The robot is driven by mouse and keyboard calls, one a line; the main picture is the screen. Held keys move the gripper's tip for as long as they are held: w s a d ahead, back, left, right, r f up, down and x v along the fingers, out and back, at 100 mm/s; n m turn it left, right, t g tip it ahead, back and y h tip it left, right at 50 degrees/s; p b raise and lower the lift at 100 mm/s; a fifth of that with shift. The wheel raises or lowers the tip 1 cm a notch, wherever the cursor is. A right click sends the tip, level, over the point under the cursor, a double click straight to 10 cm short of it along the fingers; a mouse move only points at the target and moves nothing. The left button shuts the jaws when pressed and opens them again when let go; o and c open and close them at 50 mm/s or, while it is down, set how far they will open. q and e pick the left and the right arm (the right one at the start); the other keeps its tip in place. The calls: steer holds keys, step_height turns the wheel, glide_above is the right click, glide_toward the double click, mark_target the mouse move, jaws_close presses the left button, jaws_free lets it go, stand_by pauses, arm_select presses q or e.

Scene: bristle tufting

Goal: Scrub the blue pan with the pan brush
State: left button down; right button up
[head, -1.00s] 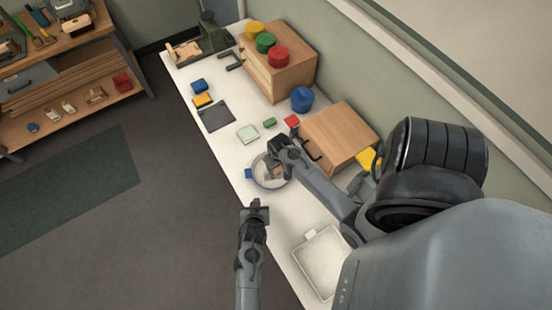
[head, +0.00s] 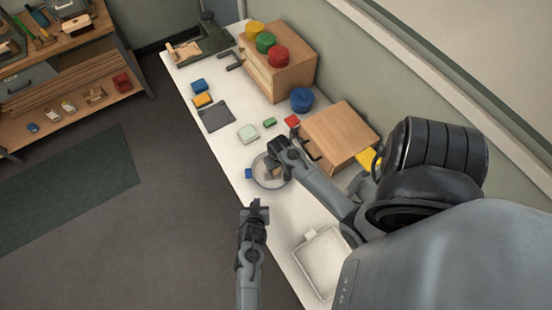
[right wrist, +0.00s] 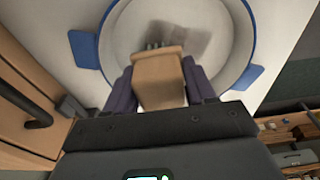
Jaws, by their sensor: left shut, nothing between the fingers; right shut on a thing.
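The blue pan (head: 263,181) sits on the white bench; only its rim and two side tabs are blue. In the right wrist view the pan (right wrist: 122,40) has a pale floor with a blurred grey-brown patch (right wrist: 188,40) on it. My right gripper (right wrist: 160,84) is shut on the wooden block of the pan brush (right wrist: 160,80), with dark bristles at its far end. The brush is over the inside of the pan; I cannot tell whether the bristles touch the floor. My left gripper (head: 256,208) is shut and empty, beyond the bench's front edge.
A wooden box (head: 340,135) with a dark handle stands right of the pan. A white tray (head: 318,262) lies nearer me. Small green, red and pale blocks lie beyond the pan. A blue round container (head: 302,100) stands near the wall.

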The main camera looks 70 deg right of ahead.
steer(key=shift+f, duration=0.55)
steer(key=shift+w, duration=0.1)
steer(key=shift+w+a, duration=0.45)
steer(key=shift+w, duration=0.3)
steer(key=shift+w+a, duration=0.45)
steer(key=shift+w, duration=0.25)
steer(key=shift+s+d, duration=0.1)
steer(key=shift+s, duration=0.05)
